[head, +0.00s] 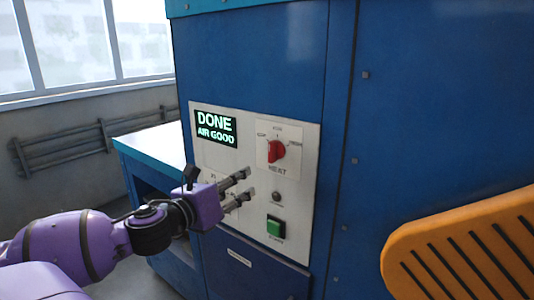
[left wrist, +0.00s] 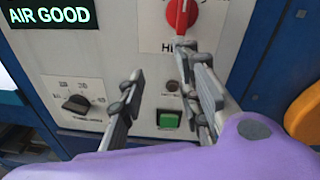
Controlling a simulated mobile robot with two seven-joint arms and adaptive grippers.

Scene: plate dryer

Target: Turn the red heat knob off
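The red heat knob (head: 276,151) sits on a white plate marked HEAT, at the upper right of the grey control panel (head: 310,195). In the left wrist view the red knob (left wrist: 181,14) is at the top edge, partly cut off. My left gripper (head: 247,183) is in front of the panel, below and left of the knob. Its fingers are spread apart and empty in the left wrist view (left wrist: 165,85). They appear apart from the knob. My right gripper is not in view.
A lit display (head: 216,128) reads DONE, AIR GOOD. A green button (head: 275,227) and a small dark round part (head: 277,196) are below the knob. A black dial (left wrist: 76,104) is at the panel's lower left. An orange slotted part (head: 465,255) stands at the right.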

